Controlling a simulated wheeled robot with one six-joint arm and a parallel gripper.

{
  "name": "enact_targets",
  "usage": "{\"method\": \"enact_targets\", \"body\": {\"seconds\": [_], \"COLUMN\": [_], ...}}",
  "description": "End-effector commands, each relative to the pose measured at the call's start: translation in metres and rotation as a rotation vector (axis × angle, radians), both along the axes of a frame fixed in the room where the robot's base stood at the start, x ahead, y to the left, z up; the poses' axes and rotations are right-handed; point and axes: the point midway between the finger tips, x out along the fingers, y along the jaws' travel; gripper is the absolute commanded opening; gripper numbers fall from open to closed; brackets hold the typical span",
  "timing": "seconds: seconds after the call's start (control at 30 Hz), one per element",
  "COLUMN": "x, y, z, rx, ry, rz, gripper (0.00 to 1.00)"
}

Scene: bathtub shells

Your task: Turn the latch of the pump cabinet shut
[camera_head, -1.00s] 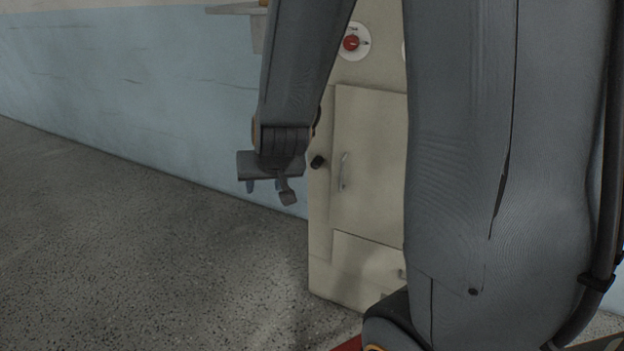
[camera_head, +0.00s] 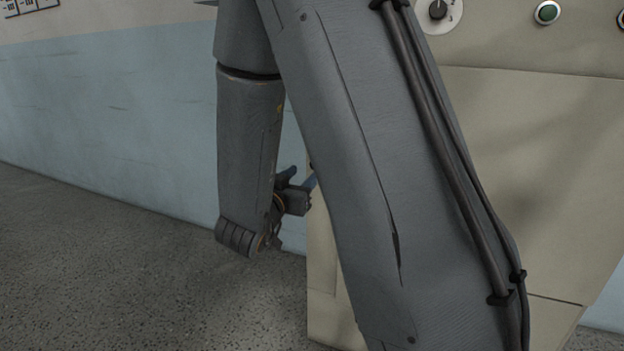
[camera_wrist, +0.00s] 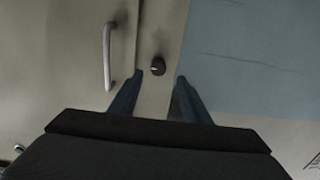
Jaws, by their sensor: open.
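The pump cabinet (camera_head: 560,150) is a beige box filling the right of the head view, partly behind my arm. In the wrist view its latch (camera_wrist: 158,66) is a small round dark knob with a faint pale mark. It sits on the strip between the door edge and the cabinet's side; its turn angle is too small to read. My gripper (camera_wrist: 160,77) is open and empty, its fingertips apart on either side of the latch in the picture. I cannot tell the remaining distance. In the head view my gripper (camera_head: 301,178) points towards the cabinet's left edge; my arm hides the latch there.
A pale bar handle (camera_wrist: 107,55) stands out from the door (camera_wrist: 70,60), left of the latch in the wrist view. The floor (camera_head: 110,270) left of the cabinet is clear.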

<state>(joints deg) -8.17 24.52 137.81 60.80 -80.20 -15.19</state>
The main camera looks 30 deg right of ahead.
Motion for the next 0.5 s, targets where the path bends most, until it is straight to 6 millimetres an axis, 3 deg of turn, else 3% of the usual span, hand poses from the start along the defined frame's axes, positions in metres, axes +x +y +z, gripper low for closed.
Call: {"method": "enact_targets", "body": {"seconds": [0.17, 0.5], "x": [0.004, 0.035], "y": [-0.010, -0.050], "z": [-0.001, -0.001], "rx": [-0.016, -0.015], "ry": [-0.010, -0.009], "rz": [-0.020, -0.019], "gripper": [0.43, 0.43]}}
